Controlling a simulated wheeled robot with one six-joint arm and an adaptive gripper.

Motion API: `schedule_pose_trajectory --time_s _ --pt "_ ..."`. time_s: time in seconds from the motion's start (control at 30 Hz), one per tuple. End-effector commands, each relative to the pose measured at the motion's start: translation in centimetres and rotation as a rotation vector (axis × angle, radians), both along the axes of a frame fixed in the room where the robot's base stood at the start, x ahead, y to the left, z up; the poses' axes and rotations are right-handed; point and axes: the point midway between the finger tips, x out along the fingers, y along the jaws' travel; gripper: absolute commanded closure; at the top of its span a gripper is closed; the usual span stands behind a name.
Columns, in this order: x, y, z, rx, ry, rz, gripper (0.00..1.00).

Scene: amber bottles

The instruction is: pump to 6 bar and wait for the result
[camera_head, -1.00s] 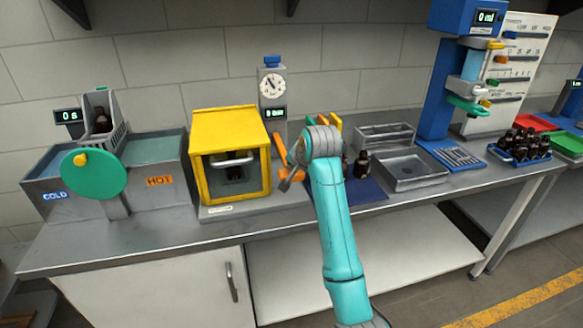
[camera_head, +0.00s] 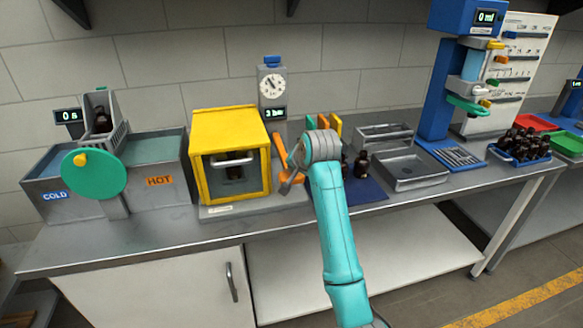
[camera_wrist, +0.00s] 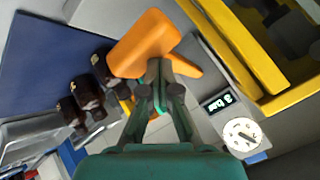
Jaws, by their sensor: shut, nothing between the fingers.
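The pressure station has a round dial (camera_head: 272,85) and a small display (camera_head: 275,113) that reads 3 bar; the display also shows in the wrist view (camera_wrist: 217,102). An orange pump handle (camera_head: 280,152) stands to the right of the yellow chamber (camera_head: 228,120). In the wrist view the orange handle (camera_wrist: 147,42) is just beyond my fingertips. My gripper (camera_wrist: 160,88) is shut with nothing between its fingers, at or touching the handle; contact is hard to tell. A bottle (camera_head: 234,172) sits inside the yellow chamber behind its closed barred front.
Dark bottles (camera_head: 361,164) stand on a blue mat (camera_head: 370,190) right of my arm. A water bath with a green disc (camera_head: 95,172) is at left. The bench's front edge is clear.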

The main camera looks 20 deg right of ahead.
Motion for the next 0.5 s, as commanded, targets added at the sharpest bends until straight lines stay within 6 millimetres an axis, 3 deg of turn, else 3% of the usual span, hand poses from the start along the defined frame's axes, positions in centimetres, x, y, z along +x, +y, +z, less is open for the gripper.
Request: schedule_pose_trajectory --time_s 0.5 --pt "0.0 0.01 -0.6 0.0 0.001 0.0 1.0"
